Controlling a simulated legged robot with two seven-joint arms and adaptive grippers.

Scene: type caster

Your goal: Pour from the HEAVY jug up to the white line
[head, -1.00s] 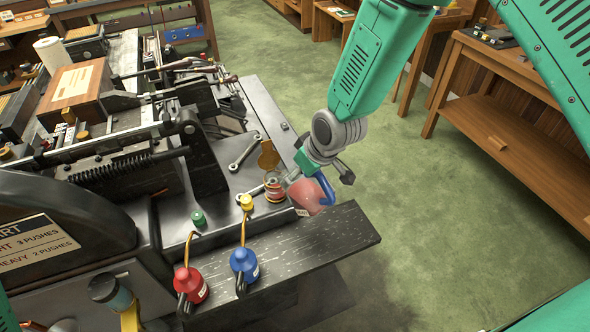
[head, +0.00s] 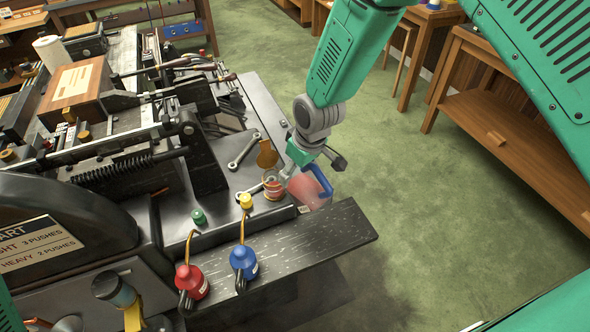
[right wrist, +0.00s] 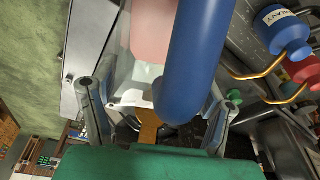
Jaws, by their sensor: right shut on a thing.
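A jug with a translucent pink body (head: 314,192) and a blue handle (head: 322,178) hangs at the right edge of the machine's deck. My right gripper (head: 308,166) is shut on it. The handle fills the middle of the right wrist view (right wrist: 192,60), with the pink body (right wrist: 152,28) beside it. The jug looks tilted; any liquid leaving it cannot be made out. A small round vessel with orange-brown bands (head: 273,189) stands on the deck just left of the jug. I cannot make out a white line. My left gripper is not in view.
On the black shelf (head: 335,238) stand a red oil can (head: 192,281) and a blue oil can (head: 243,262); the blue one is labelled HEAVY in the right wrist view (right wrist: 285,30). Wrenches (head: 243,150) lie on the deck. Open floor lies right.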

